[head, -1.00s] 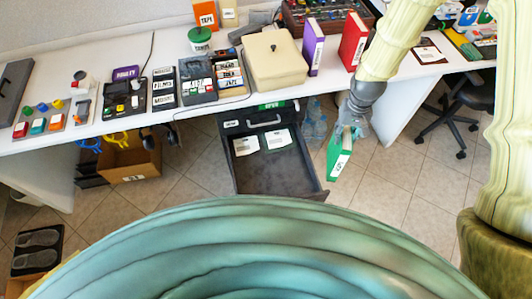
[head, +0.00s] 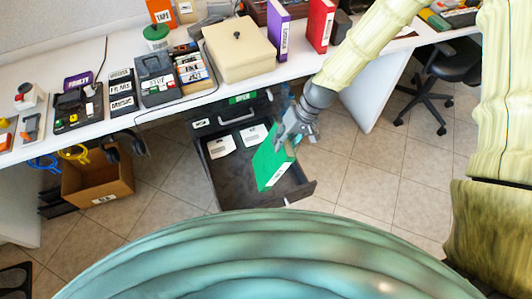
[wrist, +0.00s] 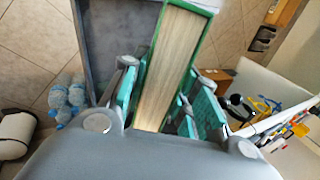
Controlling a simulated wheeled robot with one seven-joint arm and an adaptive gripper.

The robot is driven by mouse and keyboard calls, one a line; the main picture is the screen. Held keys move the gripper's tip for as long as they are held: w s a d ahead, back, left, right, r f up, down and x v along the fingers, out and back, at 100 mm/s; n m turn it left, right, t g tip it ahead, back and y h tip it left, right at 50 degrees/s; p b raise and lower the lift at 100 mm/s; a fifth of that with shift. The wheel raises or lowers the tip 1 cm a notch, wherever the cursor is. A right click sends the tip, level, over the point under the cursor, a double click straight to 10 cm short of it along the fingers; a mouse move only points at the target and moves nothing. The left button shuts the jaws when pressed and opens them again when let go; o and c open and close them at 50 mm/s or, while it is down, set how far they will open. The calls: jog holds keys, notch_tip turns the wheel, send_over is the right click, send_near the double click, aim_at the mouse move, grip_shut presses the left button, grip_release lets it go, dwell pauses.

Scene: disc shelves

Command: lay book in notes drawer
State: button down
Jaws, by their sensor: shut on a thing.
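A green book (head: 271,164) with a white label hangs from my gripper (head: 290,136) over the open notes drawer (head: 228,190). My gripper is shut on the book near its upper end. In the wrist view the book (wrist: 170,65) shows its page edges between the two fingers (wrist: 160,100). The dark grey drawer is pulled out under the desk, with two white cards (head: 221,146) lying at its back. Part of the drawer's right side is hidden behind the book. I cannot tell whether the book touches the drawer floor.
The white desk (head: 180,103) above the drawer carries a beige box (head: 240,50), a purple book (head: 279,30) and a red book (head: 320,25). A cardboard box (head: 97,181) stands on the floor at left. Blue bottles (wrist: 67,95) stand beside the drawer. An office chair (head: 433,85) is at right.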

aim_at(264, 149)
jog(key=a+f+y+b, duration=0.1)
jog(key=f+b, duration=0.1)
jog(key=a+f+y+b, duration=0.1)
jog(key=f+b, duration=0.1)
jog(key=b, duration=0.1)
jog(key=w+a+f+n+g+y+b, duration=0.1)
jog(key=a+b, duration=0.1)
jog(key=shift+f, duration=0.4)
jog(key=b, duration=0.2)
jog(key=w+a+f+g+y+b, duration=0.1)
jog(key=b, duration=0.1)
jog(key=shift+a+f+n+y, duration=0.1)
jog(key=shift+f+n+y, duration=0.15)
jog(key=shift+n+y, duration=0.05)
jog(key=shift+w+a+f+y+b, duration=0.15)
jog(key=shift+w+f+y+b, duration=0.2)
jog(key=shift+b, duration=0.5)
jog(key=shift+w+g+y+b, duration=0.3)
jog(key=shift+w+b, duration=0.1)
jog(key=shift+b, duration=0.25)
jog(key=shift+f, duration=0.1)
notch_tip(264, 149, down, 13)
jog(key=b, duration=0.8)
jog(key=c, duration=1)
grip_release()
